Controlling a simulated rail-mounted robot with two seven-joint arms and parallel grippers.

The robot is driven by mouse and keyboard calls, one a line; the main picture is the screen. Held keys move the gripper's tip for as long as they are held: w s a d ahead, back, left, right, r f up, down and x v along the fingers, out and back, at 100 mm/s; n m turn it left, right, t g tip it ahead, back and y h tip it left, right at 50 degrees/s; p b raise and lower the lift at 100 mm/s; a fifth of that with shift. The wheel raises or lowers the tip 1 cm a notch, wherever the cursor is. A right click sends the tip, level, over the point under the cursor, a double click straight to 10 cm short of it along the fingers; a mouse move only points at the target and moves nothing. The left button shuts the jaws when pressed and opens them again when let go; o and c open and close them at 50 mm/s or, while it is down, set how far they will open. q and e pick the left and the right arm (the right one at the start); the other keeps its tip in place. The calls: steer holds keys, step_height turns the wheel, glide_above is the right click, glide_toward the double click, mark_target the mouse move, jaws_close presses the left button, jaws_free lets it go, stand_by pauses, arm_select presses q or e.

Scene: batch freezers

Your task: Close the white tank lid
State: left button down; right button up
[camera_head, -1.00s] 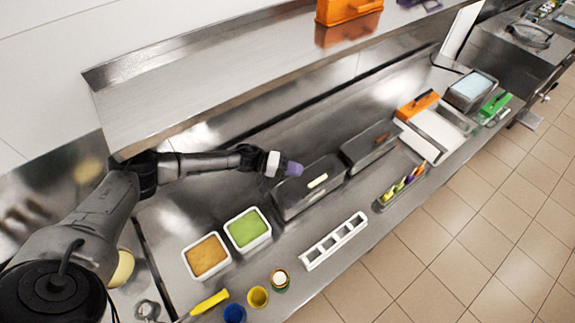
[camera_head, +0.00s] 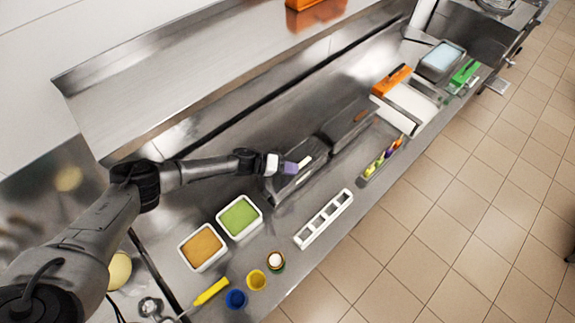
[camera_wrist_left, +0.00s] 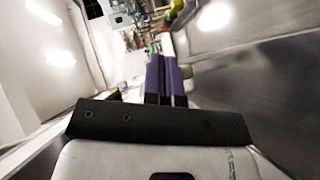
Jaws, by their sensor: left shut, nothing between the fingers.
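The tank with the white handle (camera_head: 304,162) is a grey metal box set in the counter, left of a similar tank with a dark handle (camera_head: 360,116). Its grey lid face (camera_head: 290,184) looks tilted up, but I cannot tell its exact angle. My left gripper (camera_head: 297,167), with purple fingers, is shut and empty at the upper left part of this lid, close to the white handle. I cannot tell whether it touches. In the left wrist view the purple fingers (camera_wrist_left: 166,78) lie together, with a grey metal surface (camera_wrist_left: 245,85) on their right. My right gripper is not in view.
A steel shelf (camera_head: 190,75) runs above and behind the arm. A utensil tray (camera_head: 380,160) lies to the right.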

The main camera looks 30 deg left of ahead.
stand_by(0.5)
arm_select(q)
steer(key=shift+s+a+r, duration=0.1)
steer(key=shift+s+a, duration=0.2)
steer(key=shift+a, duration=0.15)
steer(key=b+v, duration=0.2)
steer(key=v, duration=1)
steer(key=shift+s+a, duration=0.2)
steer(key=shift+a, duration=0.1)
steer(key=shift+r, duration=0.1)
